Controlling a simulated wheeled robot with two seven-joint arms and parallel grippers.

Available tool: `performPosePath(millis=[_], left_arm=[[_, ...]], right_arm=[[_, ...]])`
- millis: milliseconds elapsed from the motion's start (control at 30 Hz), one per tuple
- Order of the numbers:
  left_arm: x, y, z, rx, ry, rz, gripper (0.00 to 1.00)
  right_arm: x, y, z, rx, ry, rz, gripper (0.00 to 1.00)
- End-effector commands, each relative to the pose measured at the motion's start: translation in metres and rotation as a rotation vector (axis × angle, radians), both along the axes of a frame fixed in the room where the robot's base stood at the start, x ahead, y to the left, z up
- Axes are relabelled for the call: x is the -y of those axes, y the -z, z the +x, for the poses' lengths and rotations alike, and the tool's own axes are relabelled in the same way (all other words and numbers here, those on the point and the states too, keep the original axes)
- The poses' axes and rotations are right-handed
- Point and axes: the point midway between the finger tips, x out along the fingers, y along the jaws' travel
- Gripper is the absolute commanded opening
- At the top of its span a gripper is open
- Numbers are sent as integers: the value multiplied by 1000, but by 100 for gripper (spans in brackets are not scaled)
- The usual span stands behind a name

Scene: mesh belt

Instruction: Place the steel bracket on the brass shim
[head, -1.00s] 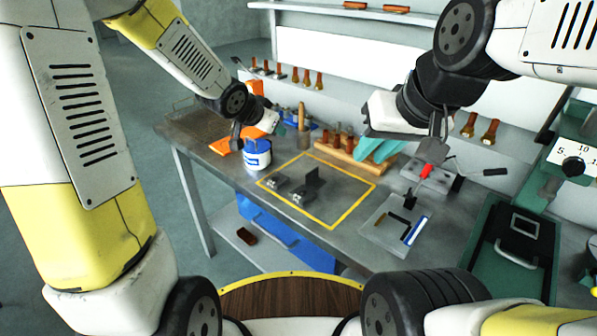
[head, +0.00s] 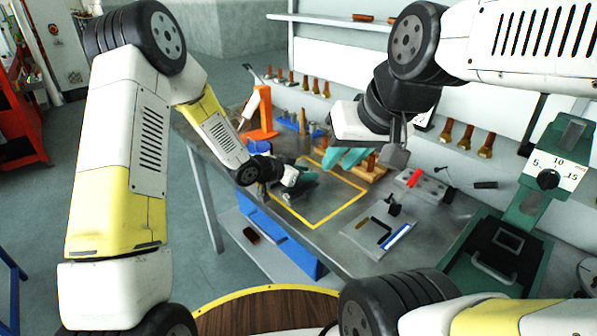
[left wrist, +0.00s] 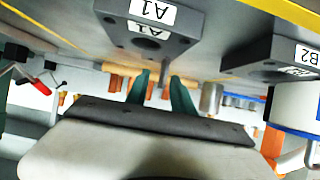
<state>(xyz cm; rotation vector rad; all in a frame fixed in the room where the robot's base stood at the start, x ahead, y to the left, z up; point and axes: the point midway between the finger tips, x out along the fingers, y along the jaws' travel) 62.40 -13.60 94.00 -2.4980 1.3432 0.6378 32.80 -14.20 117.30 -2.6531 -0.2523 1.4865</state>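My left gripper (head: 302,186) is low over the yellow-framed area of the bench. In the left wrist view its two teal fingers (left wrist: 161,92) stand apart. A thin grey upright piece (left wrist: 166,72) shows between them, and I cannot tell whether they touch it. Dark grey blocks with holes, labelled A1 (left wrist: 150,38) and B2 (left wrist: 275,62), show above. I cannot tell which piece is the steel bracket, and cannot make out a brass shim. In the head view the left gripper hides most of these pieces. My right gripper (head: 345,157) is open and empty above the bench.
A pale plate (head: 358,236) with dark and blue strips lies right of the yellow frame (head: 321,224). Orange-handled tools stand at the back. A green press (head: 495,262) is at right. A blue-banded can (left wrist: 300,122) is close by the left gripper.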

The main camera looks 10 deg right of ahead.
Motion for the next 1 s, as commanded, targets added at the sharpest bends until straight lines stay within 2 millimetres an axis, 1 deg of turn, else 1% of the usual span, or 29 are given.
performPosePath(millis=[33, 133, 433, 467, 500, 600, 1000], left_arm=[[6, 6, 3, 0, 2, 0, 29], [14, 11, 9, 0, 1, 0, 29], [17, 12, 12, 0, -1, 0, 29], [17, 12, 12, 0, -1, 0, 25], [17, 12, 12, 0, -1, 0, 17], [17, 12, 12, 0, -1, 0, 0], [17, 12, 12, 0, -1, 0, 0]], right_arm=[[0, 0, 0, 0, 0, 0, 25], [0, 0, 0, 0, 0, 0, 25], [0, 0, 0, 0, 0, 0, 25], [0, 0, 0, 0, 0, 0, 25], [0, 0, 0, 0, 0, 0, 25], [0, 0, 0, 0, 0, 0, 25], [0, 0, 0, 0, 0, 0, 25]])
